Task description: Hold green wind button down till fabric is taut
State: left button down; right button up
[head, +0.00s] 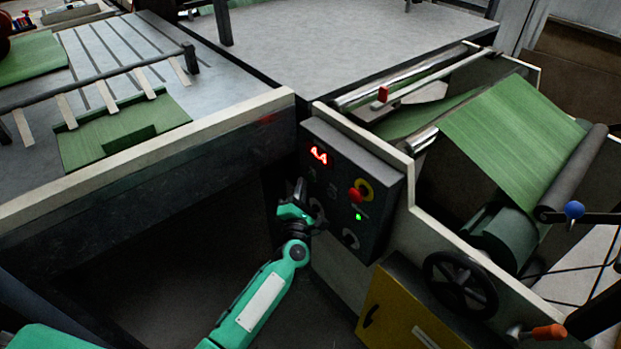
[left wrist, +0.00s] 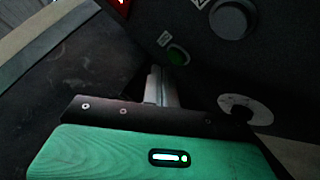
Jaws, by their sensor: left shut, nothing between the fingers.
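The control panel (head: 377,226) is a dark box on the machine's near side with a red lit display (head: 319,156). My left gripper (head: 299,188) is shut and empty at the panel's left side. The green fabric (head: 512,125) runs flat down to the rollers, and a part farther left (head: 415,118) looks curved.
A red stop button (head: 356,194) on a yellow ring and a lit green lamp (head: 358,217) are on the panel. A black handwheel (head: 460,284), a yellow box (head: 395,310) and a blue-knobbed lever (head: 574,210) stand to the right. A pale-edged table (head: 150,158) is at left.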

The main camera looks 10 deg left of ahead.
pick_arm(q)
jog(key=shift+d, duration=0.1)
jog(key=shift+w+d, duration=0.2)
jog(key=shift+w, duration=0.15)
dwell(0.4)
jog(key=shift+w+d+b, duration=0.25)
jog(key=shift+w+b, duration=0.05)
jog(key=shift+b, duration=0.05)
dwell(1.5)
dwell(3.1)
jog(key=shift+s+a, duration=0.5)
jog(key=shift+s, duration=0.15)
jog(key=shift+s+a+p, duration=0.35)
jog(key=shift+s+a, duration=0.45)
jog(key=shift+s, duration=0.2)
jog(key=shift+s+a+p, duration=0.3)
jog(key=shift+s+a, duration=0.45)
jog(key=shift+s, duration=0.25)
